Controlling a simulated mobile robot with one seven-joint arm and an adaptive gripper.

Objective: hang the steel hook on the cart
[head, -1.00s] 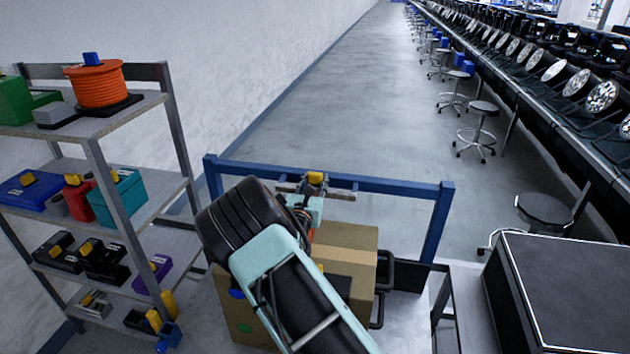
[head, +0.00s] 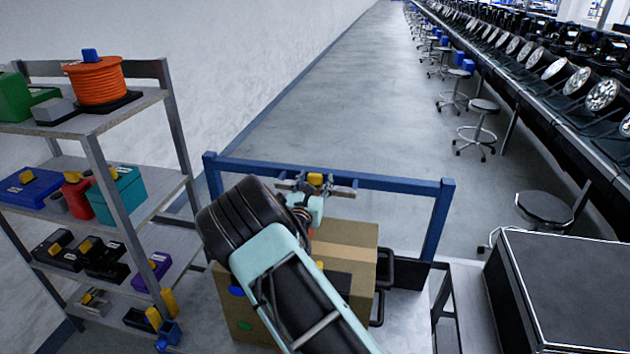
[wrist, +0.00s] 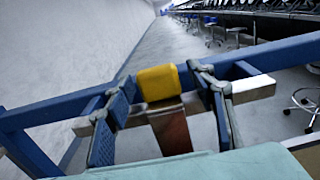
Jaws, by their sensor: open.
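The steel hook (wrist: 250,89) shows in the wrist view as a grey crossbar with a yellow block (wrist: 158,82) at its middle and a darker shank below. It also shows small in the head view (head: 343,191). My gripper (wrist: 160,75) is open, with one finger on each side of the yellow block and visible gaps beside it. The blue top rail of the cart (head: 400,180) runs just behind the hook. Whether the hook rests on the rail is hidden from these angles.
A cardboard box (head: 352,235) stands on the cart below my arm. A shelf rack (head: 110,150) with tools and an orange cable reel (head: 97,82) is at left. A black case (head: 570,285) and a stool (head: 545,208) are at right.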

